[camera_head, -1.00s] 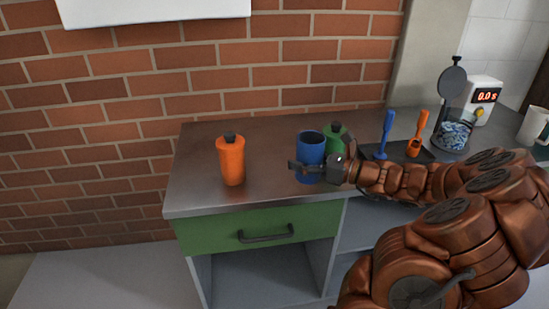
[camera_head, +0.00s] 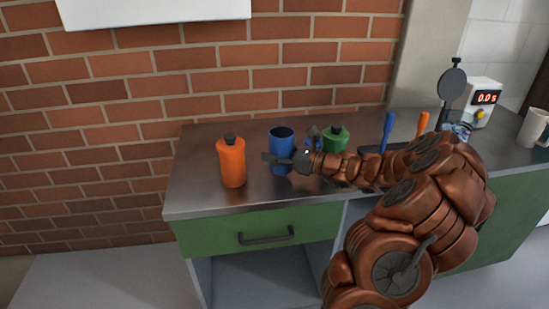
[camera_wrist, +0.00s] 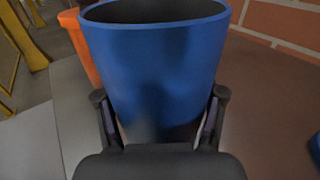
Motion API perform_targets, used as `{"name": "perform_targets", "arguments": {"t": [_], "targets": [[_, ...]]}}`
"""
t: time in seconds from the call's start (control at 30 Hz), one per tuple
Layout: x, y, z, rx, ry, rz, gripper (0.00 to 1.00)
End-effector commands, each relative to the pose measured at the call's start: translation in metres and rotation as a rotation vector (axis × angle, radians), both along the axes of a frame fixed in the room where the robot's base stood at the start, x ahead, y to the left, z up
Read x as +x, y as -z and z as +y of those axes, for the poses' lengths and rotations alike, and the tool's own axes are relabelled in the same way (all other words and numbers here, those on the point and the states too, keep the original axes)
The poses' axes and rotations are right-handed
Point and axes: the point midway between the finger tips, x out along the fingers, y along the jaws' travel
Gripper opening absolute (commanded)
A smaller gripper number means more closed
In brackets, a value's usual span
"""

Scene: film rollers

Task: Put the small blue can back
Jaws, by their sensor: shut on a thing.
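In the wrist view the blue can (camera_wrist: 155,75) fills the middle, with a finger of my gripper (camera_wrist: 160,97) on each side. I cannot tell whether its base touches the counter.
An orange bottle (camera_head: 231,163) stands close left of the can. A green bottle (camera_head: 335,140) and a partly hidden blue item (camera_head: 313,131) stand to the right. Blue (camera_head: 388,128) and orange (camera_head: 422,124) utensils, a timer (camera_head: 484,98) and a white mug (camera_head: 533,127) are farther right.

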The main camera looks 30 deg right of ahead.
Motion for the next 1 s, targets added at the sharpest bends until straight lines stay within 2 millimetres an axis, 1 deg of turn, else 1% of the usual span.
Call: {"name": "perform_targets", "arguments": {"t": [0.03,0.13,0.53,0.57,0.8,1.0], "targets": [[0.0,0.009,0.0,0.004,0.0,0.003,0.13],[0.0,0.02,0.0,0.003,-0.001,0.002,0.13],[0.0,0.024,0.0,0.002,0.0,0.0,0.13],[0.0,0.025,0.0,0.002,-0.001,0.0,0.7],[0.0,0.024,0.0,0.001,0.0,0.0,0.94],[0.0,0.024,0.0,0.001,-0.001,0.0,0.94]]}}
